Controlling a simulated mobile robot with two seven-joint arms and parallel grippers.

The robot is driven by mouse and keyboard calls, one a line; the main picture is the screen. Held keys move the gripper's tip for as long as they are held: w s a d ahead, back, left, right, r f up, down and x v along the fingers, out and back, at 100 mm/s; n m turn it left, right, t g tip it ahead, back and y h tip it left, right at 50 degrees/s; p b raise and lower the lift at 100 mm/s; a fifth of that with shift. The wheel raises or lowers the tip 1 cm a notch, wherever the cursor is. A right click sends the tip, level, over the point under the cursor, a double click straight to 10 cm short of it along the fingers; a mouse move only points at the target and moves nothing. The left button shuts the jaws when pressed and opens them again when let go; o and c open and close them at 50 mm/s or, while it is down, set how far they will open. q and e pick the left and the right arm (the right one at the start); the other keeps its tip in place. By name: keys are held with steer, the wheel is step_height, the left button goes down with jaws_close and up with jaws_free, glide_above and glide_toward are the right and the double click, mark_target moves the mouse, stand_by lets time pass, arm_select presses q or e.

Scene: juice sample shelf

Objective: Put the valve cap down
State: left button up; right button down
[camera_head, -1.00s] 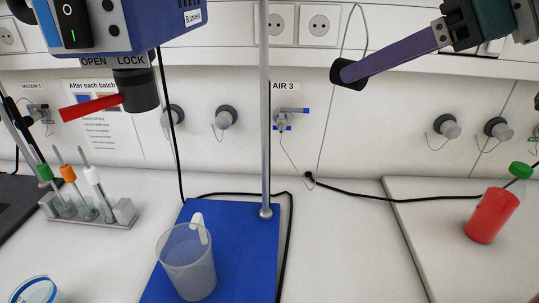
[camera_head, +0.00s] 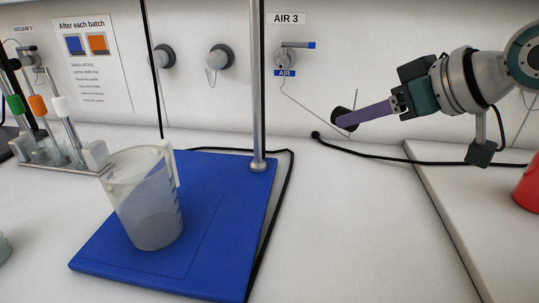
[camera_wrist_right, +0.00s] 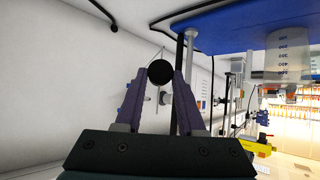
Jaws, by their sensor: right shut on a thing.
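The valve cap (camera_head: 338,114) is a small dark round piece at the tips of my right gripper's purple fingers. My right gripper (camera_head: 349,119) is shut on it and reaches in from the right, pointing left. Cap and fingers appear a little above the bench, near the back wall, right of the AIR 3 valve (camera_head: 290,57). A thin wire runs from the valve toward the cap. In the right wrist view the cap (camera_wrist_right: 160,72) sits between both fingertips (camera_wrist_right: 160,78). My left gripper is out of view.
A clear measuring beaker (camera_head: 150,215) stands on a blue stand base (camera_head: 225,215) with a metal rod (camera_head: 257,80). A black cable (camera_head: 370,150) lies along the back. A tube rack is at left, a red container (camera_head: 528,187) at right. White bench between is clear.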

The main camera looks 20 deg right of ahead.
steer(key=b, duration=0.2)
glide_above(344, 204)
step_height(344, 204, down, 10)
steer(key=shift+r, duration=0.25)
steer(key=shift+f+b, duration=0.5)
steer(key=shift+f, duration=1.4)
steer(key=shift+f+b, duration=0.4)
steer(key=shift+f, duration=0.05)
steer(key=c, duration=0.5)
jaws_free()
steer(key=shift+r, duration=0.1)
